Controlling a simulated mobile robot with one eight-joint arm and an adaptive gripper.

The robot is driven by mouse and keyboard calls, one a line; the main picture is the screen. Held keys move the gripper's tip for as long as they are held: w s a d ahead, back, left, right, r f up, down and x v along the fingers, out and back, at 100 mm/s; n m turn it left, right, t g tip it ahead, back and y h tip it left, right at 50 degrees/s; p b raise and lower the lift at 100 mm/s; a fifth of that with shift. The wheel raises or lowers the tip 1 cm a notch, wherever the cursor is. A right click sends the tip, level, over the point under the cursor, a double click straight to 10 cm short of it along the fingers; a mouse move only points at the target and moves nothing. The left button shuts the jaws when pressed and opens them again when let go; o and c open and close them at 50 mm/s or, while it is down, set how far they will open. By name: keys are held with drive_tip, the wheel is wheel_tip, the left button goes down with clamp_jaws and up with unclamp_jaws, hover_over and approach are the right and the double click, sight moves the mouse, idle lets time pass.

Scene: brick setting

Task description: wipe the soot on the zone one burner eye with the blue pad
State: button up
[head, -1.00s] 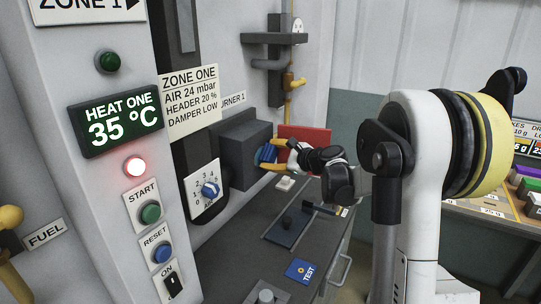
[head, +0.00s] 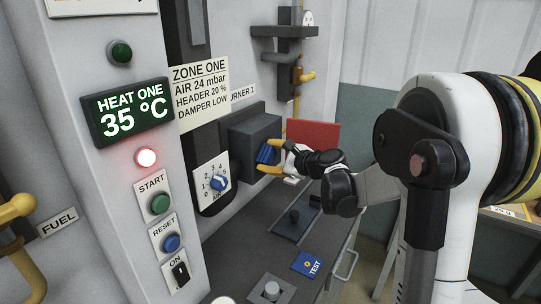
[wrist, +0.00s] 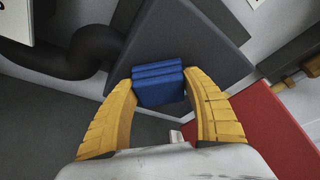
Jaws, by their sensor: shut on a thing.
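My gripper (head: 272,157) has yellow fingers and is shut on the blue pad (head: 265,153). In the wrist view the blue pad (wrist: 158,84) sits between the two fingertips, in front of the dark grey burner box (wrist: 205,42). In the head view the pad is at the right face of the burner box (head: 247,140), on the zone one furnace wall. I cannot tell whether the pad touches the box. The burner eye and any soot are hidden from both views.
A red panel (head: 318,134) stands just behind my gripper. A dark bench (head: 240,262) below carries a blue TEST card (head: 307,264) and small fittings. The air dial (head: 217,184) is left of the burner box. Yellow pipework (head: 305,76) rises behind.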

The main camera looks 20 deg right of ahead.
drive_tip(key=shift+a, duration=0.1)
drive_tip(key=shift+s+d, duration=0.55)
drive_tip(key=shift+s, duration=0.25)
drive_tip(key=shift+s+d, duration=0.55)
drive_tip(key=shift+s, duration=0.3)
drive_tip(key=shift+s+d, duration=0.55)
drive_tip(key=shift+s, duration=0.25)
drive_tip(key=shift+s+d, duration=0.4)
drive_tip(key=shift+s, duration=0.25)
drive_tip(key=shift+s+d, duration=0.4)
drive_tip(key=shift+s, duration=0.2)
